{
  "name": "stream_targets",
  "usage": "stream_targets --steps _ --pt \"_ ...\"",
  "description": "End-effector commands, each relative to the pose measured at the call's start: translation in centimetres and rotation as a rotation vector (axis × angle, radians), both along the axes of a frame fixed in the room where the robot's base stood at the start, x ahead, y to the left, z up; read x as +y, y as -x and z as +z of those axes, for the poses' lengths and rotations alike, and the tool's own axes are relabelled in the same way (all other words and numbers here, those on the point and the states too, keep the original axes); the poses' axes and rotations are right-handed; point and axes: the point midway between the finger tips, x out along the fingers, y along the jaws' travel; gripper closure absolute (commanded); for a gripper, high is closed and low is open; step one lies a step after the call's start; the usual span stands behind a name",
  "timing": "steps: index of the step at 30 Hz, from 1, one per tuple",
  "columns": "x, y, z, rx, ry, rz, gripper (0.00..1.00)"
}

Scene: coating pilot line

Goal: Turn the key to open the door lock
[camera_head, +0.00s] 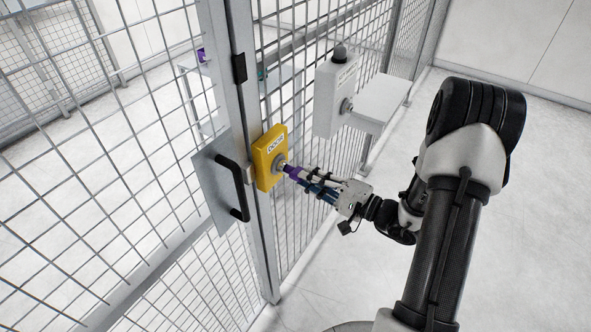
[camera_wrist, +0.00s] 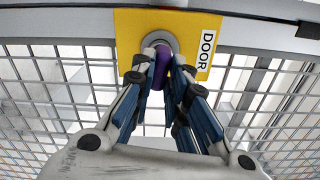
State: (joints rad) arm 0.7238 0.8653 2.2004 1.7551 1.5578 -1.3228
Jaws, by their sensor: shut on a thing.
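The door lock is a yellow box (camera_head: 268,157) labelled DOOR, mounted on the fence post beside the door. It also fills the top of the wrist view (camera_wrist: 135,35). A purple key (camera_head: 291,172) points into the round grey lock cylinder (camera_wrist: 158,40) on the face of the box. My gripper (camera_head: 300,176) is shut on the purple key, which shows between the fingers in the wrist view (camera_wrist: 163,66). The key's tip and its exact turn angle are hidden by the fingers. The mesh door (camera_head: 120,150) with its black handle (camera_head: 236,188) appears closed against the post.
A grey box (camera_head: 335,95) with a dark dome on top and a knob on its side is on the fence to the right, next to a white shelf (camera_head: 381,100). Mesh fencing runs on both sides of the lock. The floor to the right is clear.

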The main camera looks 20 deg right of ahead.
Motion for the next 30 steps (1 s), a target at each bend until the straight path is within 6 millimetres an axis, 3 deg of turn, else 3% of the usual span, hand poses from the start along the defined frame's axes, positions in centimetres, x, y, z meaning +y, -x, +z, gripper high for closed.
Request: stream_targets --steps 12,25,30 --pt "0.03 0.04 0.17 0.337 -0.429 0.0 1.0" --pt "0.04 0.05 -0.02 0.38 -0.485 0.001 1.0" --pt "0.04 0.05 0.22 0.496 -0.631 0.0 1.0"
